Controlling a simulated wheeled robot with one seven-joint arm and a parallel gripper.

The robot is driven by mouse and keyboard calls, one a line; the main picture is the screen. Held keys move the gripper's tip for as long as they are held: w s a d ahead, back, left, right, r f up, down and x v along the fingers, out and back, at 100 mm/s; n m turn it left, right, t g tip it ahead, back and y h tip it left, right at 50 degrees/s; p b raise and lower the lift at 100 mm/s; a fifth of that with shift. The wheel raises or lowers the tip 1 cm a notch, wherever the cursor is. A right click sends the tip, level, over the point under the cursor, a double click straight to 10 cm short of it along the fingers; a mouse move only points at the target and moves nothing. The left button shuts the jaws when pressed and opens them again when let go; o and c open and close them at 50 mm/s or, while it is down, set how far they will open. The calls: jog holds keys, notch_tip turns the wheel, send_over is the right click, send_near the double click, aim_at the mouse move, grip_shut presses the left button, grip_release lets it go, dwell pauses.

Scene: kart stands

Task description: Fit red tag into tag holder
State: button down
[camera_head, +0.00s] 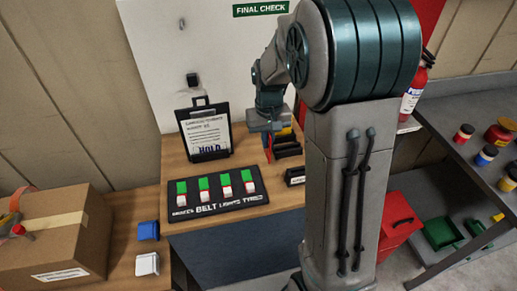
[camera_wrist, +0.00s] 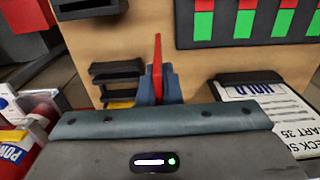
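The red tag (camera_wrist: 157,66) is a thin upright strip, seen nearly edge-on between the fingers of my gripper (camera_wrist: 158,88) in the wrist view. My gripper is shut on it. In the head view the red tag (camera_head: 268,152) hangs below my gripper (camera_head: 268,130), above the table's back right. A black slotted rack (camera_wrist: 116,72) stands beside the tag, apart from it in the wrist view; it also shows in the head view (camera_head: 287,149). A small black labelled box (camera_head: 295,177) sits in front of the rack. I cannot tell which of these is the tag holder.
A black board with green and white-red switches (camera_head: 218,193) lies on the wooden table (camera_head: 172,165). A clipboard marked HOLD (camera_head: 205,133) stands behind it. A cardboard box (camera_head: 55,235) is at left. A red toolbox (camera_head: 398,222) is at right. My arm hides the table's right end.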

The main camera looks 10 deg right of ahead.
jog(key=shift+w+a+f+p, duration=0.1)
jog(key=shift+a+f+p, duration=0.2)
jog(key=shift+f, duration=0.6)
jog(key=shift+w+a+f+p, duration=0.15)
jog(key=shift+a+f, duration=0.25)
jog(key=shift+f, duration=0.45)
jog(key=shift+s+a+f+p, duration=0.1)
jog(key=shift+a+f+p, duration=0.2)
jog(key=shift+f, duration=0.6)
jog(key=shift+f, duration=0.2)
jog(key=c, duration=1.6)
grip_release()
jog(key=shift+r, duration=0.1)
